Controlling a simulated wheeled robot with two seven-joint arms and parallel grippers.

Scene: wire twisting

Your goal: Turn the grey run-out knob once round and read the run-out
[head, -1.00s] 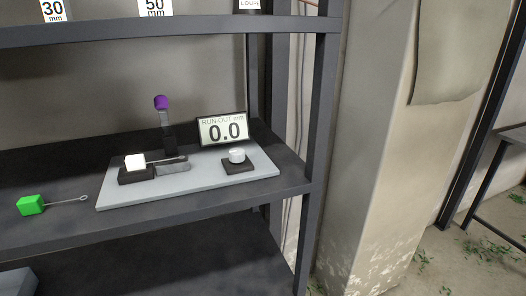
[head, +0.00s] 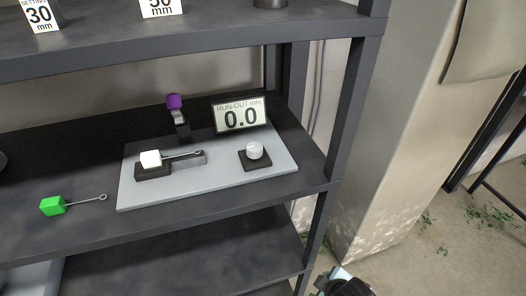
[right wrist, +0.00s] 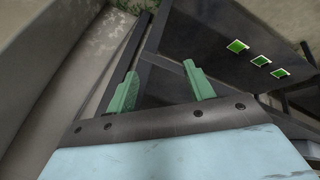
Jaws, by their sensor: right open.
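The run-out knob (head: 254,151), pale grey to white, stands on a dark square base at the right of the light grey plate (head: 220,187) in the head view. The run-out display (head: 240,116) behind it reads 0.0 mm. On the same plate a white cube (head: 151,159) with a looped wire sits on a dark block beside a grey block, with a purple-topped lever (head: 174,101) behind. My right gripper shows in the right wrist view (right wrist: 161,72), its green fingers apart with nothing between them, away from the knob. My left gripper is out of view.
A green cube (head: 53,206) with a looped wire lies on the dark shelf left of the plate. The upper shelf (head: 210,38) overhangs the back, and the rack's upright post (head: 347,115) stands right of the plate. The shelf front before the plate is clear.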

